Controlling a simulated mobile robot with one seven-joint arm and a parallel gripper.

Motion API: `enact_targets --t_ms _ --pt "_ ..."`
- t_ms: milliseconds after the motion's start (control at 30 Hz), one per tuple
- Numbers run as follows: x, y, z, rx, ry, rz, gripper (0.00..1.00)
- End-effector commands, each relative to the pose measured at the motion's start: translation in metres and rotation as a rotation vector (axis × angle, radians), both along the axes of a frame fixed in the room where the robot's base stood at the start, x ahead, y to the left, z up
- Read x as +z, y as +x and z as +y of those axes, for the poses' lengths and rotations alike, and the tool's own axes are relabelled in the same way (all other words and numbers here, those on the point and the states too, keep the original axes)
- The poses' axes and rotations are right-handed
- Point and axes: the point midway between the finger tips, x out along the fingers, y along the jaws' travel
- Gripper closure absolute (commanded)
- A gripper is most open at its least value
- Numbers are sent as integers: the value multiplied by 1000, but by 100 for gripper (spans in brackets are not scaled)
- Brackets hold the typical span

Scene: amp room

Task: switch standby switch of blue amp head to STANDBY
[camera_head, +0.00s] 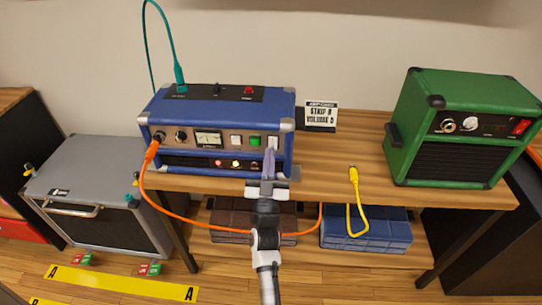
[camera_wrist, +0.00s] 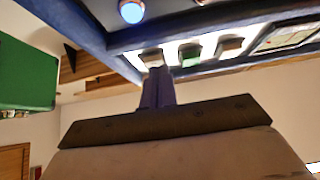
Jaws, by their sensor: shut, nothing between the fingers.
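The blue amp head (camera_head: 222,107) stands upright on the wooden bench. Its front panel has knobs, a meter (camera_head: 208,139), a white switch (camera_head: 236,139), a green switch (camera_head: 254,141) and another white switch (camera_head: 272,142) at the right end. No readable label tells which one is the standby switch. My gripper (camera_head: 269,153) is shut and empty, its tips at the lower edge of the right-end switch. In the wrist view the shut fingers (camera_wrist: 160,74) point up at that end switch (camera_wrist: 152,57); I cannot tell whether they touch it.
A teal cable (camera_head: 180,78) is plugged into the amp's top and an orange cable (camera_head: 152,150) into its front left. A sign (camera_head: 321,116) stands right of the amp. A yellow cable (camera_head: 354,178) and a green amp (camera_head: 470,95) are further right. The bench between is mostly clear.

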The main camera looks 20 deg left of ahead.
Motion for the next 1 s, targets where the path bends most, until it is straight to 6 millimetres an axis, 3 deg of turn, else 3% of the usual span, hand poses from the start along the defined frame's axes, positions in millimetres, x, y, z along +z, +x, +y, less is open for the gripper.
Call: enact_targets --t_ms 633,700,1000 --pt "-10 6 2 0 16 -52 100" --pt "-2 5 2 1 14 -46 100" --pt "-3 6 1 -1 14 -46 100"
